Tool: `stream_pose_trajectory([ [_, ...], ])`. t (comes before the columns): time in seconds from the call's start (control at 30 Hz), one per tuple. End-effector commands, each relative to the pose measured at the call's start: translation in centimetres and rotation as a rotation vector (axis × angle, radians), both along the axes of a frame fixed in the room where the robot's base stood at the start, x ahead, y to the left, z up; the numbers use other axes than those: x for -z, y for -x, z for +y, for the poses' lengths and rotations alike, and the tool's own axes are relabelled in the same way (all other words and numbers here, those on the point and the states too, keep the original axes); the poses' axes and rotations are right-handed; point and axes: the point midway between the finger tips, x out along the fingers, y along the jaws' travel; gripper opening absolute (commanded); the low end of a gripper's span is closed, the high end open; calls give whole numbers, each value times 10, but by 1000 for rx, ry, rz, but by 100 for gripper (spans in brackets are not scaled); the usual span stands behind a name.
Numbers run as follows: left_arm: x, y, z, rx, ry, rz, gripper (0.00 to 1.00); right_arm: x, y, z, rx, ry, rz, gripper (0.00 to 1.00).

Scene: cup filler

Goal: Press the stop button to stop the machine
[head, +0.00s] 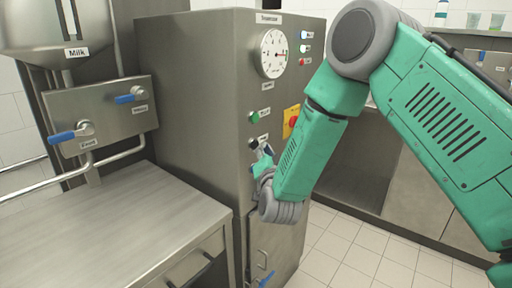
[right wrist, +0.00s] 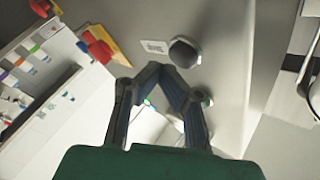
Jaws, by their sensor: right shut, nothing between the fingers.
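A steel machine cabinet (head: 190,80) stands in the middle of the head view. Its front has a green button (head: 254,117), a black button (head: 254,144) below it, and a red knob on a yellow plate (head: 293,120) to the right. My right gripper (head: 266,149) is shut and empty, close to the black button. In the right wrist view, the shut fingertips (right wrist: 166,70) are just beside the round black button (right wrist: 184,52); I cannot tell whether they touch. A small label is next to that button. The red knob (right wrist: 97,46) lies farther left there. My left gripper is out of view.
A round gauge (head: 273,53) and small indicator lights (head: 304,48) sit higher on the cabinet. A steel counter (head: 120,225) and a panel with blue-handled valves (head: 100,115) are at left. Tiled floor (head: 350,255) is open at lower right.

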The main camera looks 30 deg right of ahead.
Motion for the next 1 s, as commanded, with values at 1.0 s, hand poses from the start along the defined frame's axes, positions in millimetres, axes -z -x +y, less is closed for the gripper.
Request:
stream_pose_trajectory([
  [1.0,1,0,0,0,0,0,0,-2,-7,4,0,0,0,0],
])
